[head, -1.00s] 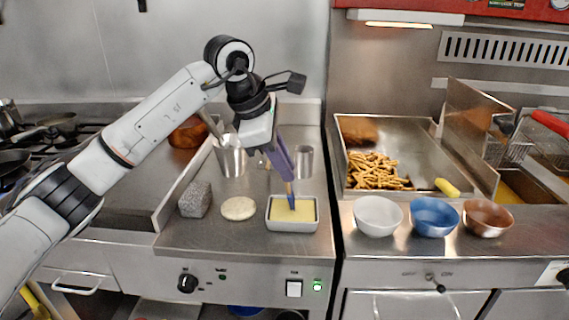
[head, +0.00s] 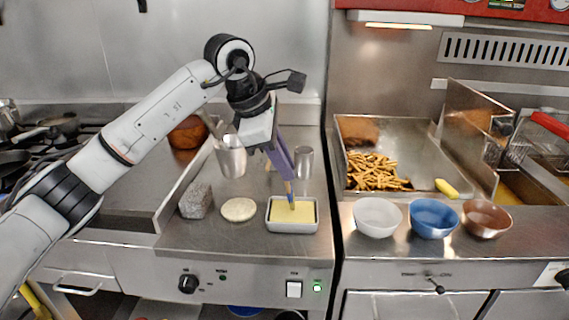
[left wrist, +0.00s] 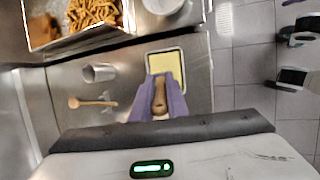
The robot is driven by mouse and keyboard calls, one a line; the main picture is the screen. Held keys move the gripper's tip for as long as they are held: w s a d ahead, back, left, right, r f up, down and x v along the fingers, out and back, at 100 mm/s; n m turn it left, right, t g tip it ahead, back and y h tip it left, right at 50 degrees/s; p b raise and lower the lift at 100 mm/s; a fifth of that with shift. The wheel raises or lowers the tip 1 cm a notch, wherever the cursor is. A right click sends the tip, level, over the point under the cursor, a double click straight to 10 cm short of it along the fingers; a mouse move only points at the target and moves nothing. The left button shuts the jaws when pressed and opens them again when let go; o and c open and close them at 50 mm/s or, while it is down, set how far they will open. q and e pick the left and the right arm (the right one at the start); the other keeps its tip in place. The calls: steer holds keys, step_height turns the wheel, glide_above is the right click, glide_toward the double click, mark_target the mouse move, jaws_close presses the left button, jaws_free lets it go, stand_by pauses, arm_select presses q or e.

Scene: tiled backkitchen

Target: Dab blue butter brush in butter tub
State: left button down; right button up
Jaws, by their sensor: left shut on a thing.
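The butter tub (head: 292,228) is a small grey-white rectangular dish of yellow butter on the steel counter. It also shows in the left wrist view (left wrist: 149,62). My left gripper (head: 284,172) points down above the tub, its purple fingers shut on the butter brush. The brush (head: 290,195) has a wooden handle and a blue lower end. Its tip is at the butter, though I cannot tell how deep. In the left wrist view the wooden handle (left wrist: 159,97) lies between the fingers. My right gripper is not in view.
A flat round bun (head: 238,209) and a grey stone block (head: 196,200) sit left of the tub. Metal cups (head: 303,162) stand behind. White (head: 377,217), blue (head: 433,218) and copper (head: 486,219) bowls stand to the right, before the fries tray (head: 420,184).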

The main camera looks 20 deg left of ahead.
arm_select(q)
steer(key=shift+r+p, duration=2)
steer(key=shift+r, duration=1.05)
steer(key=shift+f, duration=0.1)
